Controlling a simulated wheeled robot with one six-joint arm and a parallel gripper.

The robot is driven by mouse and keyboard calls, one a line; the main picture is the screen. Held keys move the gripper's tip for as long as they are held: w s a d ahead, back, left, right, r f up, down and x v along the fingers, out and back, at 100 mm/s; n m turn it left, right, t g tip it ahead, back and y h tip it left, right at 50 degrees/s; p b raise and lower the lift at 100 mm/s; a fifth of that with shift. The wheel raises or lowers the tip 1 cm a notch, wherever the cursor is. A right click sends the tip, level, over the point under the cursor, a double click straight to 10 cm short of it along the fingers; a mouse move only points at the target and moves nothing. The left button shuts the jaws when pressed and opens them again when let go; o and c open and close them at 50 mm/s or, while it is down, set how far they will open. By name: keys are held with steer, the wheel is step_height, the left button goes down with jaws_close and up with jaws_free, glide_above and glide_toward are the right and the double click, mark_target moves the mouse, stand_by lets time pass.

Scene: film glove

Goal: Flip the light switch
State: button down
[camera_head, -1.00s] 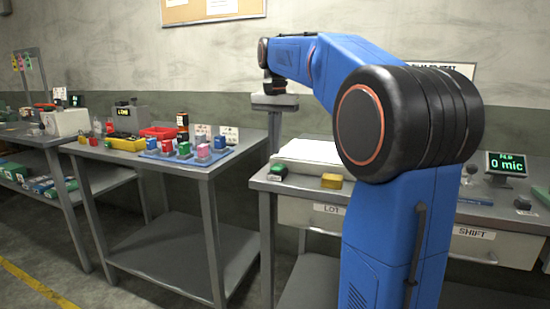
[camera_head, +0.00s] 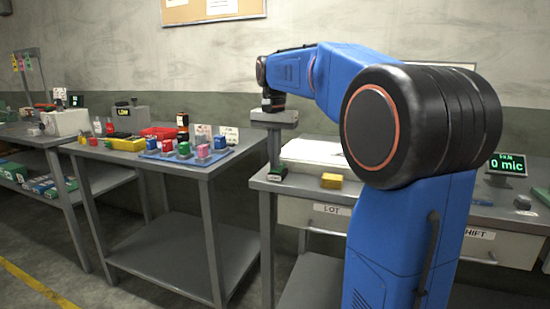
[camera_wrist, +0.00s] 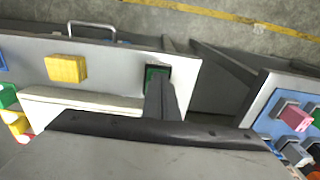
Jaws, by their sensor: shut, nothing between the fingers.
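A small black box with a green top (camera_head: 278,173) sits at the left front corner of the right-hand bench. It also shows in the wrist view (camera_wrist: 151,71), partly covered by my fingers. No part is marked as a light switch, so I cannot tell for certain that this is it. My gripper (camera_head: 273,163) points straight down with its fingers shut and empty. In the wrist view the fingertips (camera_wrist: 157,80) overlap the green top. I cannot tell whether they touch it.
A yellow block (camera_head: 331,181) and a white slab (camera_head: 312,151) lie beside the box. A display reading "0 mic" (camera_head: 507,165) stands at the right. The left bench holds a blue tray (camera_head: 163,155) with several coloured blocks. A gap separates the benches.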

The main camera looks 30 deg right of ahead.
steer(key=shift+w+d, duration=0.1)
steer(key=shift+w+d+r, duration=0.2)
steer(key=shift+w+d, duration=0.25)
steer(key=shift+d, duration=0.15)
step_height(320, 180, up, 14)
steer(key=s+a, duration=0.1)
steer(key=a, duration=0.1)
steer(key=shift+s, duration=0.25)
stand_by(0.4)
steer(key=shift+f, duration=0.1)
stand_by(0.3)
